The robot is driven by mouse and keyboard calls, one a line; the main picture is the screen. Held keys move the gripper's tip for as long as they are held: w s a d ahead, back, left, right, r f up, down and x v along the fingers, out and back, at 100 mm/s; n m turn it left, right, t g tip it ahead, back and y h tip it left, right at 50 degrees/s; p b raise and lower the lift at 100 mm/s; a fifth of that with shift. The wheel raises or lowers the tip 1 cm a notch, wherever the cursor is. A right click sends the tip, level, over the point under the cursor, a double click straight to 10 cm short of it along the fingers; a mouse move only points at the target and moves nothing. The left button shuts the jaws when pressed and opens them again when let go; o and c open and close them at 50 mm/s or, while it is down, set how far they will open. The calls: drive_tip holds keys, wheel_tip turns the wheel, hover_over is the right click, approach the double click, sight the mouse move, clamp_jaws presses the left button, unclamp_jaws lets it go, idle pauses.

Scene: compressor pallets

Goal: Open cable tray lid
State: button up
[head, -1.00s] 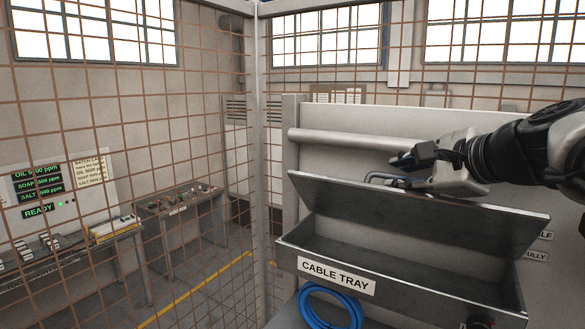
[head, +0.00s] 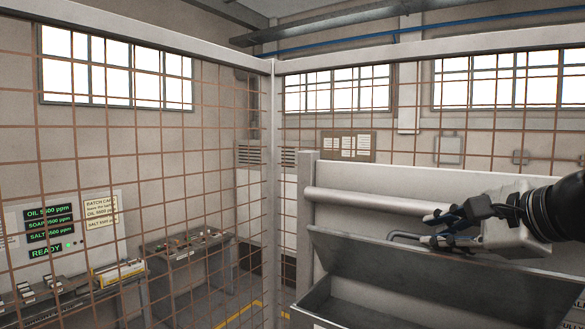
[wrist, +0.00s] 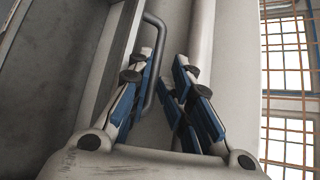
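The cable tray (head: 322,309) is at the lower right of the head view, partly cut off by the bottom edge. Its grey lid (head: 390,265) stands raised and tilted, with the dark inner face and the tray's opening showing. The lid's bent bar handle (head: 400,236) shows behind the lid's upper edge. My gripper (head: 430,227) is beside the handle, behind the lid. In the wrist view my gripper's blue-padded fingers are apart, and the handle (wrist: 150,90) runs close along the inner side of the left finger. I cannot tell whether they touch.
A light panel with a horizontal pipe (head: 370,203) stands behind the tray. A mesh fence (head: 275,180) runs left of it. Beyond the fence are a bench (head: 185,255) and a readout board (head: 50,228).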

drive_tip(key=shift+t, duration=0.4)
drive_tip(key=s+d+r, duration=0.1)
drive_tip(key=s+r, duration=0.1)
drive_tip(key=s+d+r, duration=0.2)
drive_tip(key=shift+d, duration=0.3)
drive_tip(key=shift+a+r, duration=0.3)
drive_tip(key=shift+r, duration=0.1)
drive_tip(key=shift+s+d+r, duration=0.3)
drive_tip(key=shift+s, duration=0.2)
drive_tip(key=shift+s+d+r, duration=0.3)
drive_tip(key=shift+s, duration=0.2)
drive_tip(key=shift+s+d+r, duration=0.1)
drive_tip(key=shift+s+r, duration=0.25)
drive_tip(key=shift+r, duration=0.1)
drive_tip(key=s+d+r, duration=0.1)
drive_tip(key=s, duration=0.1)
drive_tip(key=s+d+r, duration=0.1)
drive_tip(key=s+r, duration=0.1)
drive_tip(key=shift+d+r, duration=0.15)
